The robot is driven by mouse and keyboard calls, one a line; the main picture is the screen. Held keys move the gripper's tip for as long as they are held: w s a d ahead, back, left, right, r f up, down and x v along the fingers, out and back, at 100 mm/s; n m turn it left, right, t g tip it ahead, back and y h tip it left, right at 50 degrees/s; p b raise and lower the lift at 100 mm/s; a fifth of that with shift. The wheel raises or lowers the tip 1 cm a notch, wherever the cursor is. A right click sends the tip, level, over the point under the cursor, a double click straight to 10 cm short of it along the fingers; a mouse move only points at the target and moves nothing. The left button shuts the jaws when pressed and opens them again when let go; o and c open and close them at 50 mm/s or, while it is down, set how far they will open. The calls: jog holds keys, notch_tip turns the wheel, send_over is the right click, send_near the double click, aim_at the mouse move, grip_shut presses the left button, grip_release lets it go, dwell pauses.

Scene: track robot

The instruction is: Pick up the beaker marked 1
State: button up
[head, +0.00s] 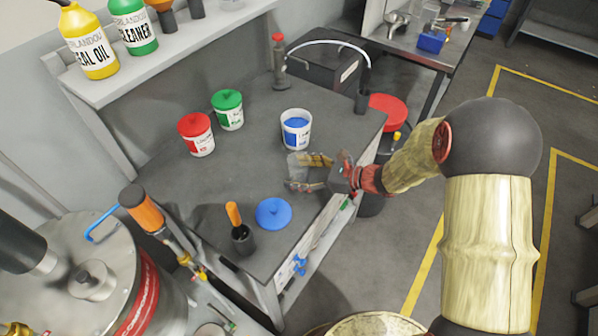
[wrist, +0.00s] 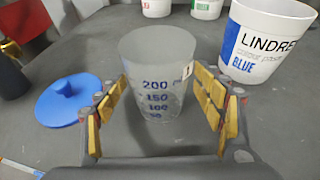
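The beaker (wrist: 157,78) is clear with blue graduations, and a small label on its right side seems to carry a mark too small to read surely. It stands upright on the grey table. In the head view the beaker (head: 298,165) shows faintly beside my gripper (head: 307,174). In the wrist view my gripper (wrist: 160,115) is open, with one yellow-padded finger to each side of the beaker's lower part. A gap shows between the beaker and each finger. The beaker looks empty.
A blue paint tub (head: 296,130) stands just behind the beaker. Its blue lid (head: 273,213) lies in front. Red (head: 196,136) and green (head: 228,111) tubs stand farther back. A dark cup (head: 243,240) with an orange-handled tool stands at the near edge.

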jog(key=shift+c, duration=1.2)
jog(key=c, duration=0.9)
jog(key=shift+r, duration=0.1)
